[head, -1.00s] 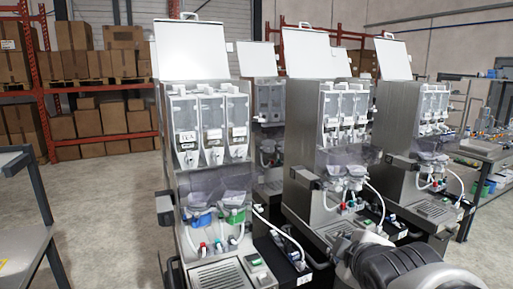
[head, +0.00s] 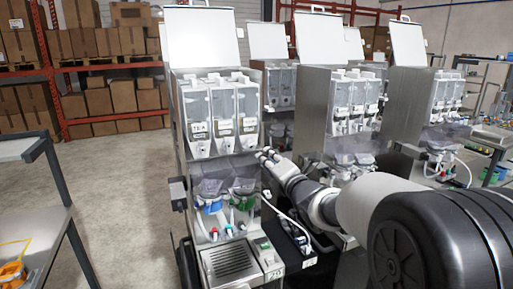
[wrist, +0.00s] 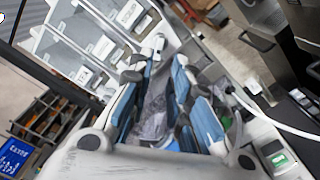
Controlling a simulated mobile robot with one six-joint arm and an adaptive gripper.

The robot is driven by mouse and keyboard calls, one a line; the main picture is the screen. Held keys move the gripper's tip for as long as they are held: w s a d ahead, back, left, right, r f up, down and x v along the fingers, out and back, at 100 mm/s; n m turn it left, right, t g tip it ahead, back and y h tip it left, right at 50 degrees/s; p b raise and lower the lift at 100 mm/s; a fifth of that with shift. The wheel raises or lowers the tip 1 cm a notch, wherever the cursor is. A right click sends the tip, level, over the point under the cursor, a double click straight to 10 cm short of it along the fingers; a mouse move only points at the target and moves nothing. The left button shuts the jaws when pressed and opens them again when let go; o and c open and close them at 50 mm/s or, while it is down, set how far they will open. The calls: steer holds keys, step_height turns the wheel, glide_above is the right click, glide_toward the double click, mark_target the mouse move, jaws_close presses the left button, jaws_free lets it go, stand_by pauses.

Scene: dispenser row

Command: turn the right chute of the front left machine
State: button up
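The front left machine (head: 219,208) is a steel unit with three clear canisters in a row, each with a white chute at its foot. The right chute (head: 247,144) is at the bottom of the right canister. My gripper (head: 266,155) is just right of and slightly below it, fingers pointing left, apart from it as far as I can tell. In the wrist view, my gripper (wrist: 165,62) shows blue-padded fingers with a gap between them and nothing clearly held. The labelled canisters (wrist: 103,47) lie upper left there. The exact gap to the chute cannot be judged.
The open white lid (head: 204,37) stands above the canisters. Clear hoods with blue and green parts (head: 228,203) sit below them. Another machine (head: 335,125) stands close on the right, beside my arm. A grey cart (head: 30,190) is at left; the floor between is free.

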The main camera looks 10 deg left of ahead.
mark_target(254, 145)
steer(key=x, duration=1)
steer(key=shift+p, duration=0.3)
steer(key=shift+c, duration=0.4)
jaws_close()
